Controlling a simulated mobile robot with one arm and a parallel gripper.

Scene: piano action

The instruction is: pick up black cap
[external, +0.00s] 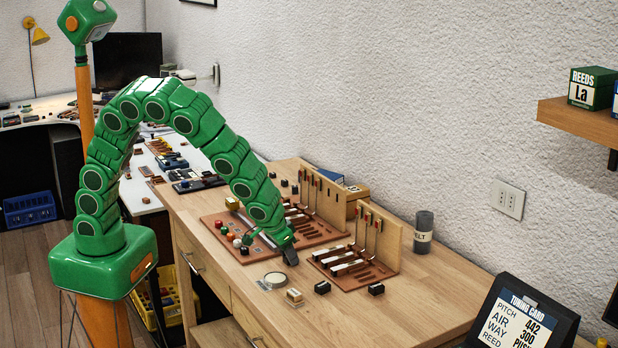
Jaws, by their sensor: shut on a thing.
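My green arm reaches over the wooden desk (440,290), and my gripper (288,248) points down near the gap between two piano action models. A small dark piece (290,257), which looks like a black cap, is at the gripper's tip, and the gripper is shut on it. The jaws are small here, and I cannot tell whether the piece touches the desk.
The right action model (360,262) stands close beside my gripper. The desk's front right is clear up to the tuning card (522,318).

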